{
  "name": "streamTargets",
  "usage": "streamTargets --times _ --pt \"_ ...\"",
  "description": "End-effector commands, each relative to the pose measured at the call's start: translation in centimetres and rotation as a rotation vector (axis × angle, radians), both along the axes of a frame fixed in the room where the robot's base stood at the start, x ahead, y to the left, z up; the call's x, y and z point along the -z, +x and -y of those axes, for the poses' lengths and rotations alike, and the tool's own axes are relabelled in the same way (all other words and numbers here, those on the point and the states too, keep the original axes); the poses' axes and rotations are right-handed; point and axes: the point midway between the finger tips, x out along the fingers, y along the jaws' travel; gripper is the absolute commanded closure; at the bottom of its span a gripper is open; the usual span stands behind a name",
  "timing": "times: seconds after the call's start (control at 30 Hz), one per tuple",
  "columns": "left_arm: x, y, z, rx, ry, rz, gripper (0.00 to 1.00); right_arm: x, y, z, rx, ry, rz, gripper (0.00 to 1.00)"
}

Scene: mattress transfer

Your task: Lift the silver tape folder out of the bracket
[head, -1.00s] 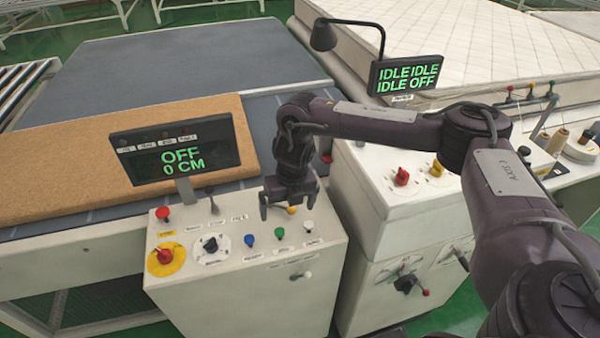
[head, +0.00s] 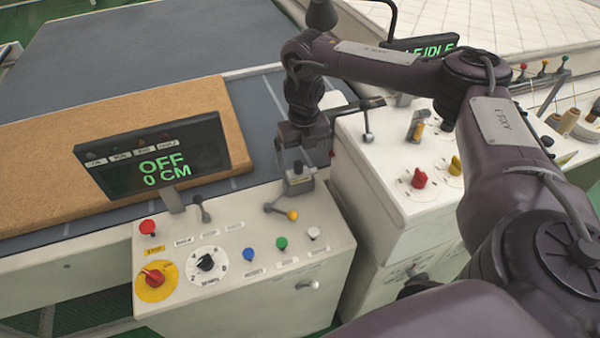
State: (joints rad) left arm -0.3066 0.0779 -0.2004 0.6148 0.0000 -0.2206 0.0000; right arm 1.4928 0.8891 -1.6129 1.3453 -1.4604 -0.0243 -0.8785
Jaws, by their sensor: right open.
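A small silver-grey metal block (head: 299,180) stands at the back right edge of the control console; I take it for the tape folder in its bracket, but cannot tell the two apart at this size. A short lever with a yellow knob (head: 292,215) sits just below it. My right gripper (head: 297,163) points down directly over the block. Its fingers are apart, with the top of the block between or just behind the tips; I cannot tell whether they touch it. My left gripper is out of view.
The console (head: 240,300) carries several knobs and buttons. A display reading OFF 0 CM (head: 155,165) stands left of the gripper, before a tan slab (head: 110,125). A white cabinet (head: 380,190) with a red knob (head: 419,178) stands close on the right.

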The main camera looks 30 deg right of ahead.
Motion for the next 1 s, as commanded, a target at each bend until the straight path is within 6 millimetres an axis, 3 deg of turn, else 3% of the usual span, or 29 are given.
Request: streamTargets --times 0.17,0.4,0.53,0.67,1.0 --pt "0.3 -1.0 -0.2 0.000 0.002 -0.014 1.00 2.3 0.0 -0.1 0.001 0.001 -0.003 0.00" --pt "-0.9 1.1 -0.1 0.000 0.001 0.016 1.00 4.6 0.1 -0.1 0.000 -0.001 -0.001 0.00" --pt "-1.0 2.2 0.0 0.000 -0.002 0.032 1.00 4.9 0.1 -0.1 0.001 -0.001 0.000 0.00" --pt "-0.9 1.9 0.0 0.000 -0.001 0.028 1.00 4.9 0.1 -0.1 0.000 -0.001 0.001 0.00" --pt "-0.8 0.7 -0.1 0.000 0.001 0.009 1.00 4.9 0.1 -0.1 0.000 -0.001 0.000 0.44"
